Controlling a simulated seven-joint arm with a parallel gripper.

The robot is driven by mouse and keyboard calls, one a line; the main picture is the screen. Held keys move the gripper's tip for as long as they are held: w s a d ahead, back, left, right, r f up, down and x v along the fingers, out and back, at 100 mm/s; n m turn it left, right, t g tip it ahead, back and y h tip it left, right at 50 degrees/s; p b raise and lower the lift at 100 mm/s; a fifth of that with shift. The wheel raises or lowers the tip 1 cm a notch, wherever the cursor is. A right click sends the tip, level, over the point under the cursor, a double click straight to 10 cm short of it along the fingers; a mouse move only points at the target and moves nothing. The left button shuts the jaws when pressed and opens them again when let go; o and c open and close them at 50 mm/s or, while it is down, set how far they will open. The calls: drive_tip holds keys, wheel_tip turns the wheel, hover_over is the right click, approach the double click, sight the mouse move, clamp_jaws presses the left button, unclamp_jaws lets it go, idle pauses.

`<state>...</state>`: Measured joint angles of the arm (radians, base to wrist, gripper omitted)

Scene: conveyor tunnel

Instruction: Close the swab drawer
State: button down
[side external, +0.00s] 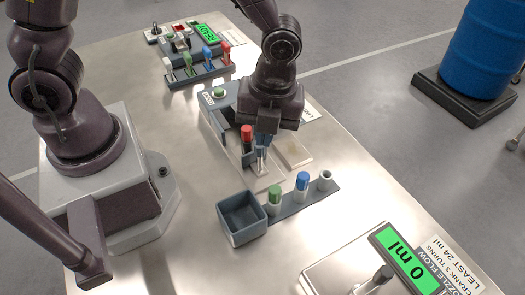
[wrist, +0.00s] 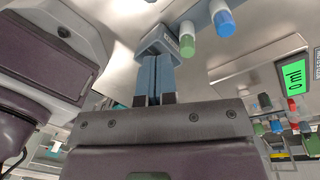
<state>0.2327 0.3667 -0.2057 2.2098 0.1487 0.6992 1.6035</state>
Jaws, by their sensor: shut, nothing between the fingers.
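The grey-blue housing (side external: 222,103) with a green button (side external: 219,92) stands mid-table in the side view, partly behind my gripper. I cannot clearly tell its swab drawer or how far it is open. A red-capped tube (side external: 246,134) stands in front of the housing, just left of my fingers. My gripper (side external: 262,158) points down, shut and empty, low beside this tube.
An open grey bin (side external: 225,222) and a rack with green-capped (side external: 275,195) and blue-capped (side external: 302,182) tubes stand nearer the camera. A rack of several capped tubes (side external: 199,72) is at the back. A green display (side external: 402,255) is at front right.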

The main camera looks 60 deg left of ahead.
drive_tip(key=s+d+f+m+t+y, duration=0.1)
drive_tip(key=s+d+y, duration=0.15)
drive_tip(key=d, duration=0.25)
drive_tip(key=s+d+f+y, duration=0.1)
drive_tip(key=d+f+y, duration=0.15)
drive_tip(key=d, duration=0.25)
drive_tip(key=n+t+y, duration=0.2)
drive_tip(key=n+y, duration=0.1)
drive_tip(key=n, duration=0.2)
approach(243, 129)
drive_tip(key=d+f, duration=0.2)
drive_tip(key=f, duration=0.1)
drive_tip(key=w+d+f, duration=0.1)
drive_tip(key=f, duration=0.1)
drive_tip(key=shift+d+f, duration=0.1)
drive_tip(key=shift+d, duration=0.3)
drive_tip(key=shift+w+a, duration=0.1)
drive_tip(key=shift+a, duration=0.4)
drive_tip(key=a, duration=0.9)
drive_tip(key=shift+a, duration=0.25)
